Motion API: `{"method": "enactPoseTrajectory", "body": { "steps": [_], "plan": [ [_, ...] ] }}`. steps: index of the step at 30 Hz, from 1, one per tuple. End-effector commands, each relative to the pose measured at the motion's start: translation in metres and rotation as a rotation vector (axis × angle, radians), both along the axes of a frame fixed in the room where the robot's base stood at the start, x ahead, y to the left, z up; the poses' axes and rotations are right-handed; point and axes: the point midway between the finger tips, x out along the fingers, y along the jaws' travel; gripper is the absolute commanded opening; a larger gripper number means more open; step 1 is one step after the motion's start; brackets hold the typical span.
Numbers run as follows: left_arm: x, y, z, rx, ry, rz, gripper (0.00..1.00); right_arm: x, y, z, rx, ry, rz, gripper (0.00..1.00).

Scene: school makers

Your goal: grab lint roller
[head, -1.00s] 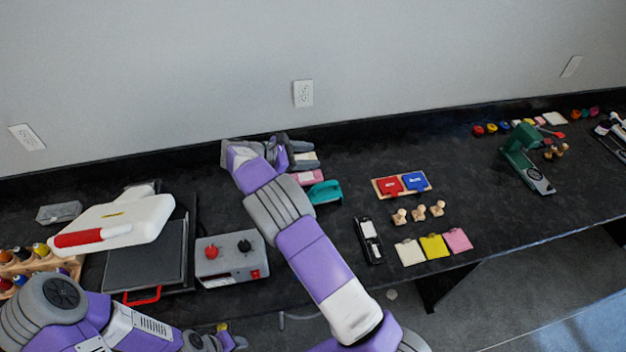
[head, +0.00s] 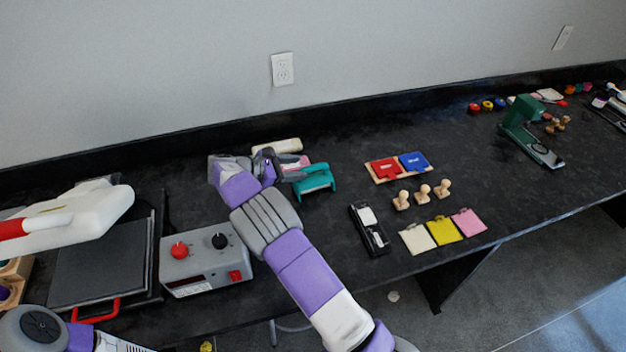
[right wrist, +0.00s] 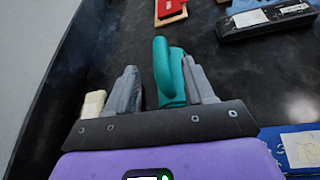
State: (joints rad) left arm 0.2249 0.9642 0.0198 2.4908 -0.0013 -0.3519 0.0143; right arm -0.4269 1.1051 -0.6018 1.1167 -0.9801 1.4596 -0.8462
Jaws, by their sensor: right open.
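I cannot tell for sure which thing is the lint roller. A cream, roller-like piece (head: 277,146) lies at the back of the bench, partly hidden by my right gripper (head: 284,169). It also shows left of the left finger in the right wrist view (right wrist: 93,104). A teal piece with an arched handle (head: 316,181) stands just right of the fingers. In the right wrist view it appears between and beyond the fingers (right wrist: 167,75). A pink piece (head: 293,163) is partly hidden behind the gripper. My right gripper is open, low over the bench. My left gripper is out of view.
A grey control box (head: 205,265) and a white heat press (head: 75,218) stand at left. A black holder (head: 369,230), wooden stamps (head: 423,192) and coloured pads (head: 441,231) lie at right. The wall runs behind the bench (head: 350,140).

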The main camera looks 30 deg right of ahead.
Motion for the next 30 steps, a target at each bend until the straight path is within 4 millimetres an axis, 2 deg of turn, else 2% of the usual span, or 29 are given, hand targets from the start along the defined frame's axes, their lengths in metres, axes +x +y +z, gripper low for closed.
{"method": "enactPoseTrajectory", "body": {
  "steps": [5,13,21,30],
  "plan": [
    [0.000,0.000,-0.007,0.000,0.000,0.000,0.43,-0.001,-0.015,-0.008,0.000,-0.001,-0.001,0.53],
    [0.000,0.000,-0.024,0.000,0.000,0.000,0.43,-0.004,-0.050,-0.025,0.000,0.001,-0.002,0.53],
    [0.000,0.000,-0.023,0.000,0.000,0.000,0.43,-0.004,-0.054,-0.025,0.000,0.001,0.000,0.51],
    [0.000,0.000,-0.023,0.000,0.000,0.000,0.43,-0.004,-0.054,-0.025,0.000,0.001,0.000,0.06]
  ]
}}
